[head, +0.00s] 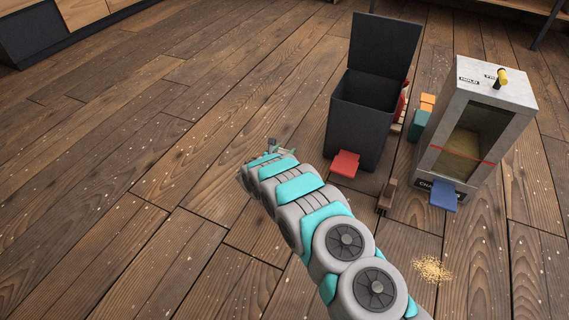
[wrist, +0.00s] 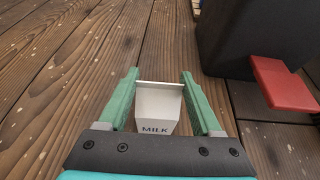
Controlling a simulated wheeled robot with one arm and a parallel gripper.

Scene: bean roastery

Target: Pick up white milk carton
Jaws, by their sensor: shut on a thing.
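The white milk carton (wrist: 158,105) shows in the wrist view between the two green fingers of my gripper (wrist: 160,88). It is white with the word MILK in dark letters and a flat top edge. My gripper is shut on it. The wooden floor shows beyond the carton; I cannot tell whether the carton touches it. In the head view my gripper (head: 270,148) is at the far end of my arm, left of the black bin, and the carton is not discernible there.
An open black bin (head: 358,125) with a red pedal (head: 345,163) stands right of my gripper. Further right is a grey box-shaped machine (head: 497,95) with a blue pedal (head: 444,195). A small pile of grain (head: 432,269) lies on the floor. The floor at left is clear.

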